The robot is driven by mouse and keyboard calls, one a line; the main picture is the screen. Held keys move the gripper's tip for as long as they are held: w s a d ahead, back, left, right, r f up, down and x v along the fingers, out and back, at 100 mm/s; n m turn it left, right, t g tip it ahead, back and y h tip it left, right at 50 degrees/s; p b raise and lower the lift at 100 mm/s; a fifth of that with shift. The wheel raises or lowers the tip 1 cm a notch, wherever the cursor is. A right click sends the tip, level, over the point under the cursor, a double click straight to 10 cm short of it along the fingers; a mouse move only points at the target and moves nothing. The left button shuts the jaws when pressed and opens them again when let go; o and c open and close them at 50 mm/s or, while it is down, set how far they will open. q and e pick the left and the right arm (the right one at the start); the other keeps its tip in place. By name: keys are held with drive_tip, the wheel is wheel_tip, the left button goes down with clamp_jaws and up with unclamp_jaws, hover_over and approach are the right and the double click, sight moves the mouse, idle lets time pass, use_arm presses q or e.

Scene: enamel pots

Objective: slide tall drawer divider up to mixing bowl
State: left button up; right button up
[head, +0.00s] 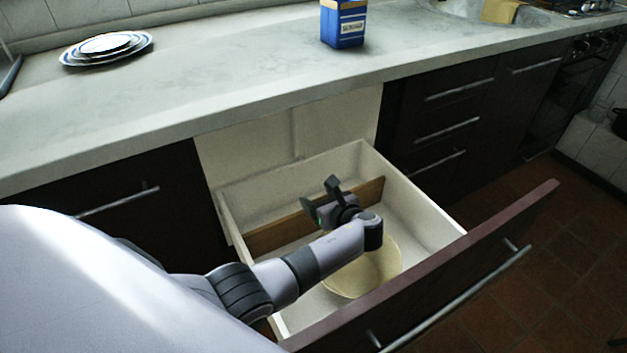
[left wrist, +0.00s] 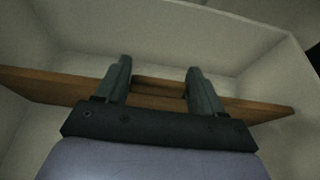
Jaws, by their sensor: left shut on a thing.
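The tall drawer divider (head: 277,235) is a brown wooden board standing across the inside of the open drawer. In the left wrist view the divider (left wrist: 45,87) runs across the picture, behind and between my fingers. My left gripper (head: 325,201) is down in the drawer and shut on the divider, right of its middle; it also shows in the left wrist view (left wrist: 161,85). The mixing bowl (head: 378,272) is cream and round, and sits in the drawer on the front side of the divider, with a gap between them. My forearm hides part of the bowl. My right gripper is out of view.
The open drawer has pale walls (head: 415,200) and a dark front (head: 480,245) with a long metal handle. Above it, the counter (head: 220,85) holds stacked plates (head: 105,46) and a blue canister (head: 343,24). The drawer space behind the divider looks clear.

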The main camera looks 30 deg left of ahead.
use_arm(q)
drive_tip(key=shift+s+d+f, duration=0.2)
drive_tip(key=shift+s+d, duration=0.5)
drive_tip(key=shift+s, duration=0.1)
drive_tip(key=o, duration=1.4)
drive_tip(key=shift+o, duration=0.2)
drive_tip(key=shift+w+r, duration=0.1)
drive_tip(key=shift+d+r+p, duration=0.15)
drive_tip(key=shift+p, duration=0.15)
